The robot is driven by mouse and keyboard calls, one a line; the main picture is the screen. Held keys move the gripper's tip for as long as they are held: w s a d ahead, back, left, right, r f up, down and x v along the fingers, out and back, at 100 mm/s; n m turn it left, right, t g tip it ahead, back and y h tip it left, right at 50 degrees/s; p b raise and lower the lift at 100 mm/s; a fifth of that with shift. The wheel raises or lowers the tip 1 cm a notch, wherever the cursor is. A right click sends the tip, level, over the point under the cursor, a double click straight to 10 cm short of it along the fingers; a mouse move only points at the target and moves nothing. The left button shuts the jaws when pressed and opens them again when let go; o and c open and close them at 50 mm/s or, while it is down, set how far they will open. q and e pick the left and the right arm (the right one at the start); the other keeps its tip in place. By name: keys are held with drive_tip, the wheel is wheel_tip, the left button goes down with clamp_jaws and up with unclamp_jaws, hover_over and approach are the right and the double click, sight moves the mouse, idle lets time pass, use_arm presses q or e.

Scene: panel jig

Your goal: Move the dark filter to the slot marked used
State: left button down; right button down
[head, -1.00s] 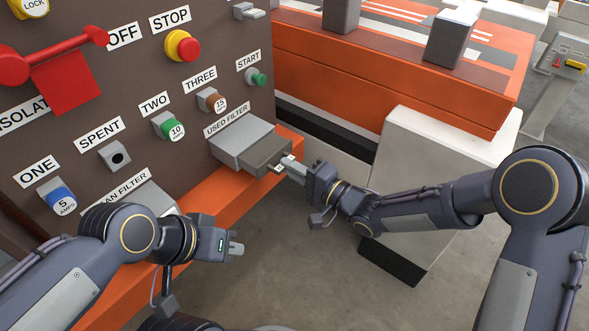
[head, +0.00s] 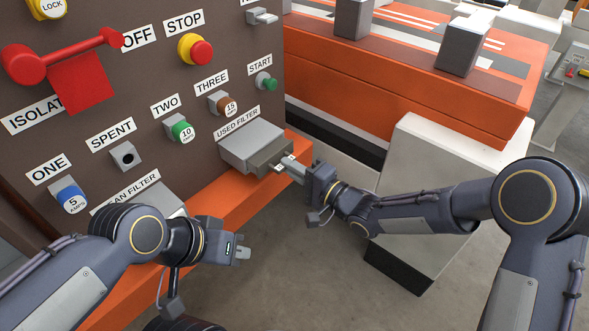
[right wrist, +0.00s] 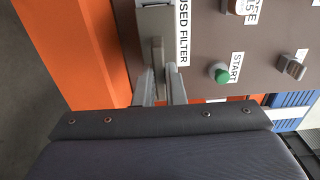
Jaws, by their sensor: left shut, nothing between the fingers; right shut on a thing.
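The dark filter (head: 273,157) is a dark grey block. It sits partly inside the light grey housing (head: 246,140) under the USED FILTER label (head: 237,123), with its front end still sticking out. My right gripper (head: 291,166) is shut on the filter's handle, in front of the housing. In the right wrist view the fingers (right wrist: 160,85) close around the grey handle (right wrist: 158,58), below the housing (right wrist: 155,20). The filter's inner end is hidden in the housing. My left gripper (head: 243,254) is shut and empty, low in front of the panel, apart from everything.
The brown panel (head: 110,90) carries a red isolator lever (head: 75,55), buttons and numbered breakers. An orange ledge (head: 225,203) runs beneath the housings. The CLEAN FILTER housing is mostly hidden behind my left arm. A pale block (head: 425,160) stands under my right forearm.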

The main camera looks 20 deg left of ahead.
drive_tip(key=shift+x, duration=1.45)
drive_tip(key=c, duration=1.4)
unclamp_jaws()
drive_tip(key=shift+c, duration=0.2)
drive_tip(key=shift+d, duration=0.15)
drive_tip(key=p+v, duration=0.2)
drive_tip(key=v, duration=0.5)
drive_tip(key=shift+s+d, duration=0.2)
drive_tip(key=shift+d, duration=0.05)
